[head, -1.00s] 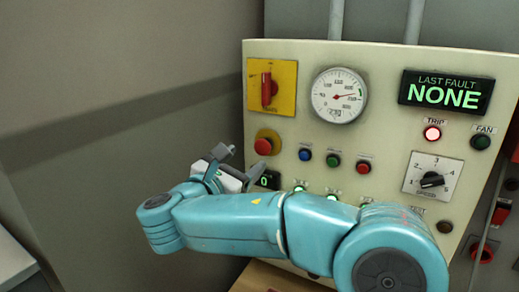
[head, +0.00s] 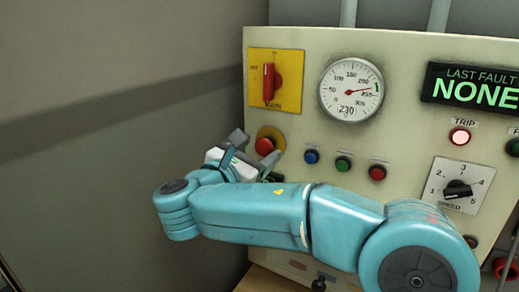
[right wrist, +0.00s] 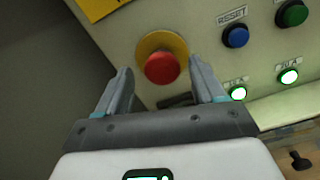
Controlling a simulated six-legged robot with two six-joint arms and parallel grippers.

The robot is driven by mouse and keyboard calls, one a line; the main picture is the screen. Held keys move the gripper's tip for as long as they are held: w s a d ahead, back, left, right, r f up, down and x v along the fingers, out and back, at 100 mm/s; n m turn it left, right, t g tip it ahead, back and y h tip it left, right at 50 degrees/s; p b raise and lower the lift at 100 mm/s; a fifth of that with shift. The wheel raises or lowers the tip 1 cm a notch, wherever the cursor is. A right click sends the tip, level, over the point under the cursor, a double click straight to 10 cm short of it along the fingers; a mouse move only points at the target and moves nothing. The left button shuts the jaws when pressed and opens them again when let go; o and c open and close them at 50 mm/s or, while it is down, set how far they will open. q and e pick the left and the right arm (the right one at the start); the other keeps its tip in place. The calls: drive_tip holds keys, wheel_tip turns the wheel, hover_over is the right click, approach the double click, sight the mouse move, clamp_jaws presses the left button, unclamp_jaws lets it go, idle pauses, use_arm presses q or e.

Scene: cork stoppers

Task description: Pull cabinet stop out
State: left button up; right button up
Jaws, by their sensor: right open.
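The cabinet stop is a red mushroom button (head: 265,146) on a yellow round plate, at the left of the cream cabinet panel (head: 215,30) in the head view. In the right wrist view the red button (right wrist: 162,67) sits between and beyond the two fingers. My right gripper (head: 258,148) is open, its fingers either side of the button in the picture; I see no contact. It also shows in the right wrist view (right wrist: 166,88). My left gripper is not in view.
A red rotary switch (head: 268,80) is above the button. Blue (head: 312,156), green (head: 343,163) and red (head: 377,172) buttons lie to its right. A gauge (head: 351,89) and a speed knob (head: 458,189) are further right. Plain wall is at the left.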

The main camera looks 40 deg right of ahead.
drive_tip(key=shift+s+d, duration=0.25)
drive_tip(key=shift+d, duration=0.05)
drive_tip(key=shift+w, duration=0.15)
drive_tip(key=shift+w+a, duration=0.15)
drive_tip(key=shift+s, duration=0.25)
drive_tip(key=c, duration=0.9)
clamp_jaws()
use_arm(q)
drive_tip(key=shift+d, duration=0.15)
